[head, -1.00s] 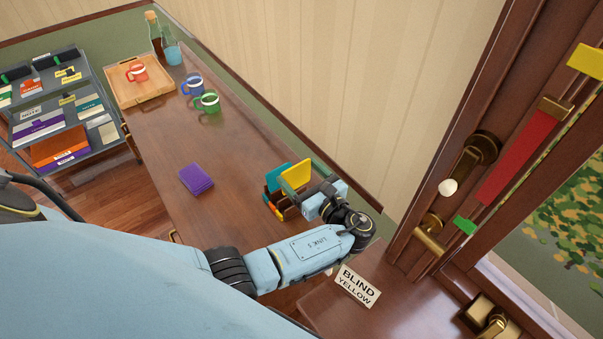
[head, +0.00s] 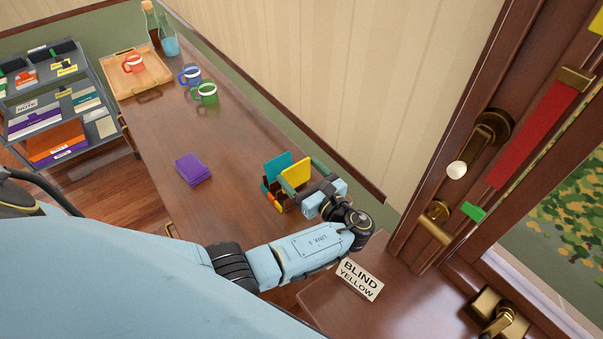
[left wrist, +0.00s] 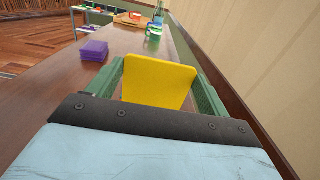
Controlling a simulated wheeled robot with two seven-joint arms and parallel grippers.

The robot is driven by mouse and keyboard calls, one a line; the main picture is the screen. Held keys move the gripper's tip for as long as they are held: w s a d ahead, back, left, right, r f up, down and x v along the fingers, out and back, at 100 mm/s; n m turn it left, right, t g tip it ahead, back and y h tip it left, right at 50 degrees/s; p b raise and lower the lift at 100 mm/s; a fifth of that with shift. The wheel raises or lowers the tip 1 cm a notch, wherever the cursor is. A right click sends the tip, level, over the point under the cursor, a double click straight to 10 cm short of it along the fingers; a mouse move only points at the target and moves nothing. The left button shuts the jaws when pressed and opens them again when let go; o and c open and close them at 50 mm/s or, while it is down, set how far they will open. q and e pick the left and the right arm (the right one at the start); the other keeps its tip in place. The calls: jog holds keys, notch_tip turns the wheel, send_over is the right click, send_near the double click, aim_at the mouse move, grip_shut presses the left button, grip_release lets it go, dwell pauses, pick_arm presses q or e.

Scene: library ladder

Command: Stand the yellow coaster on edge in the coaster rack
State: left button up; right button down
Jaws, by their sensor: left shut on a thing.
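The yellow coaster (head: 297,171) is upright between the fingers of my left gripper (head: 302,180). The left wrist view shows the yellow coaster (left wrist: 158,82) face-on, with one green finger at each side. The gripper is shut on it. The coaster rack (head: 266,187) is a small dark brown holder on the table. A teal coaster (head: 276,167) stands on edge in it, and an orange piece shows low at its front. The yellow coaster is at the rack's right part. Its lower edge is hidden, so I cannot tell whether it touches the rack. My right gripper is not in view.
A purple stack (head: 193,170) lies left of the rack on the brown table (head: 215,145). Green (head: 206,93), blue and red mugs, a wooden tray (head: 152,79) and bottles are farther back. The wall is close on the right. A "BLIND YELLOW" sign (head: 360,280) is near.

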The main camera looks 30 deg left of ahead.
aim_at(296, 183)
pick_arm(q)
jog(key=shift+p, duration=0.4)
dwell(1.1)
jog(key=shift+f+b, duration=1.95)
jog(key=shift+f, duration=0.3)
jog(key=shift+f, duration=0.1)
jog(key=shift+s+f+b, duration=0.2)
jog(key=shift+f+b, duration=0.05)
jog(key=shift+b, duration=0.05)
jog(key=shift+f, duration=0.1)
jog(key=shift+w+r+p, duration=0.2)
jog(key=shift+r+p, duration=2)
dwell(0.7)
jog(key=shift+f+b, duration=0.45)
jog(key=shift+f, duration=0.3)
